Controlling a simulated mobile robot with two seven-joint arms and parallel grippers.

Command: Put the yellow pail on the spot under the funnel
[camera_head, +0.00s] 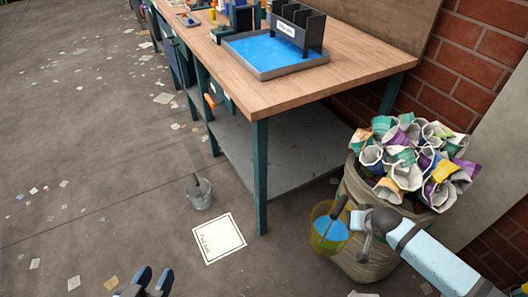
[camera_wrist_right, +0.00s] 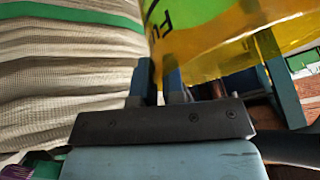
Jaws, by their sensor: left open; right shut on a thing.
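The yellow pail (camera_head: 318,240) with blue contents is in front of the stuffed sack at the right, and looks upright. My right gripper (camera_head: 357,221) is shut on it from the right; in the right wrist view my right gripper's fingers (camera_wrist_right: 161,82) meet at the yellow pail's wall (camera_wrist_right: 235,55). A dark bar stands over the pail's opening; I cannot tell if it is a handle. My left gripper (camera_head: 152,280) is open and empty at the bottom edge. I cannot make out the funnel.
A grey pail (camera_head: 201,199) with a dark handle stands just behind the spot. The workbench (camera_head: 300,88) with a blue-filled tray (camera_head: 262,74) has a teal leg (camera_head: 261,180) near the spot. The sack (camera_head: 362,258) overflows with crumpled cups. Scraps litter the open floor at left.

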